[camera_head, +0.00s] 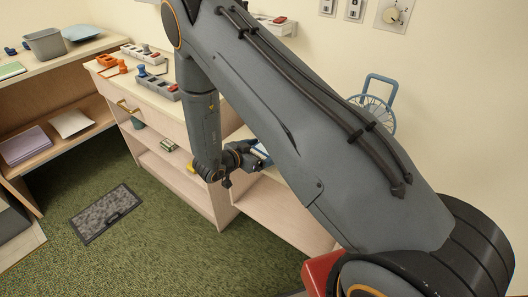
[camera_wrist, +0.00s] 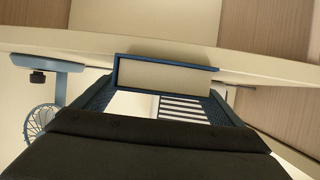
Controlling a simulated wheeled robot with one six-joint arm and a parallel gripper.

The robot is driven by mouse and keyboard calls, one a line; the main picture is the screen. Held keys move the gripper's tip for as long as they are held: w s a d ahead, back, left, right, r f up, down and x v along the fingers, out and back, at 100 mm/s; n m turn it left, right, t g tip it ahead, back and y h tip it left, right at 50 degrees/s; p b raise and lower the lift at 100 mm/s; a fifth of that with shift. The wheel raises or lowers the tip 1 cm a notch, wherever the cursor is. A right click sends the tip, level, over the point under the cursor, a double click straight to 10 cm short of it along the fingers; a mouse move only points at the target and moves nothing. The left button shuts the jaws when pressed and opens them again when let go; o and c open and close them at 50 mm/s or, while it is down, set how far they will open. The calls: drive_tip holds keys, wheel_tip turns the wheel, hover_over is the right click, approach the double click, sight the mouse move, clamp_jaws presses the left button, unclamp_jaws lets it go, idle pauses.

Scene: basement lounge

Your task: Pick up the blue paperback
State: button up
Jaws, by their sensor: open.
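The blue paperback (camera_wrist: 165,73) shows in the wrist view as a blue cover around a pale page edge, at the edge of a pale board. My gripper (camera_wrist: 163,92) is open, with its two dark fingers reaching towards the left and right ends of the book. The book lies across the gap at the fingertips, and I cannot tell whether they touch it. In the head view my gripper (camera_head: 248,160) is at the light cabinet's right part, with a small blue and white patch of the book (camera_head: 262,152) beside it, mostly hidden by my arm.
The light cabinet (camera_head: 180,183) has open shelves and carries orange, blue and grey items on top. A dark mat (camera_head: 105,213) lies on open green carpet.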

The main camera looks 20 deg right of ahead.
drive_tip(key=c, duration=1.2)
drive_tip(key=shift+c, duration=0.2)
drive_tip(key=shift+r, duration=0.15)
